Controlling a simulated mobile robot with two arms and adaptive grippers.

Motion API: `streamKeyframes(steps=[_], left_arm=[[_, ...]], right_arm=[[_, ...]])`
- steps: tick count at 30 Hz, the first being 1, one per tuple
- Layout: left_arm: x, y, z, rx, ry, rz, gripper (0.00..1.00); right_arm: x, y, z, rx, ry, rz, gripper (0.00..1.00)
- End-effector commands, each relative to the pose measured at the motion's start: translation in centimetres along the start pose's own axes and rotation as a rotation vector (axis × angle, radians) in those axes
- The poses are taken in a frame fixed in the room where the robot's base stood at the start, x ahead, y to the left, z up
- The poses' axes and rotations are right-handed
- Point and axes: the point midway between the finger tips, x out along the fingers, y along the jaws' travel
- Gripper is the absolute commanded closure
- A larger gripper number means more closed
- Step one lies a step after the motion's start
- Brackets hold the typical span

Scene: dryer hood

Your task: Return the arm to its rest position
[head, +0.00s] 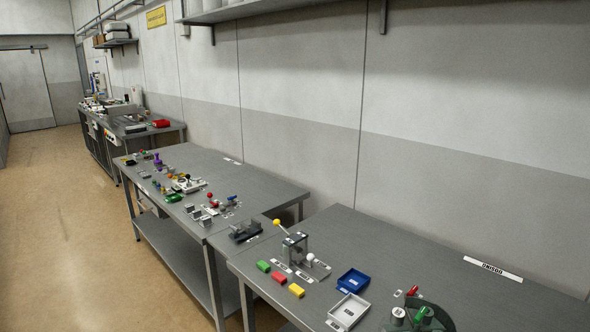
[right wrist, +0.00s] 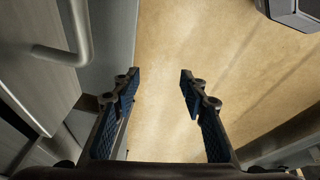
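My right gripper (right wrist: 160,85) shows in the right wrist view with its two dark fingers and blue pads spread apart. It is open, and nothing is between the fingers; tan floor shows through the gap. The head view shows neither of my arms nor grippers. My left gripper is in neither view.
In the head view, a grey table (head: 400,250) at right holds a blue tray (head: 353,281), a white tray (head: 348,311) and small coloured blocks. Another table (head: 265,188) with several fixtures stands beyond. In the right wrist view, a grey handle (right wrist: 80,40) is left of the fingers. Floor (head: 70,230) at left is clear.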

Motion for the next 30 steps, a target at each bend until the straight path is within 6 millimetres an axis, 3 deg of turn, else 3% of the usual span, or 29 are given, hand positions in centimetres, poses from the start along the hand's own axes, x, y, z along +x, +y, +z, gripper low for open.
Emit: streamKeyframes(steps=[1,3,9,15,18,21,24,30], left_arm=[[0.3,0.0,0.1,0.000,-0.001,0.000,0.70],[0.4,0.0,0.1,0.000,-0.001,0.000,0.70],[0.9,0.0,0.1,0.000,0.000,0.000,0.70],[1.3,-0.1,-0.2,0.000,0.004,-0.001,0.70],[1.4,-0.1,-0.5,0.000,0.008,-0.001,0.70],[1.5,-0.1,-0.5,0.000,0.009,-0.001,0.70],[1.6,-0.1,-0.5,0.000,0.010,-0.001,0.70],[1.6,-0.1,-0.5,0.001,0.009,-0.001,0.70]], right_arm=[[2.5,-2.2,3.5,0.082,-0.023,-0.002,0.60],[4.9,-4.5,7.7,0.183,-0.048,0.010,0.60],[9.5,-12.9,19.7,0.420,-0.125,0.038,0.60],[10.7,-23.1,30.6,0.600,-0.202,0.052,0.60],[10.4,-27.4,34.6,0.665,-0.230,0.054,0.60],[9.8,-30.6,37.3,0.708,-0.249,0.055,0.60],[9.4,-32.5,38.7,0.733,-0.259,0.055,0.60],[9.2,-33.2,39.3,0.745,-0.262,0.056,0.60]])
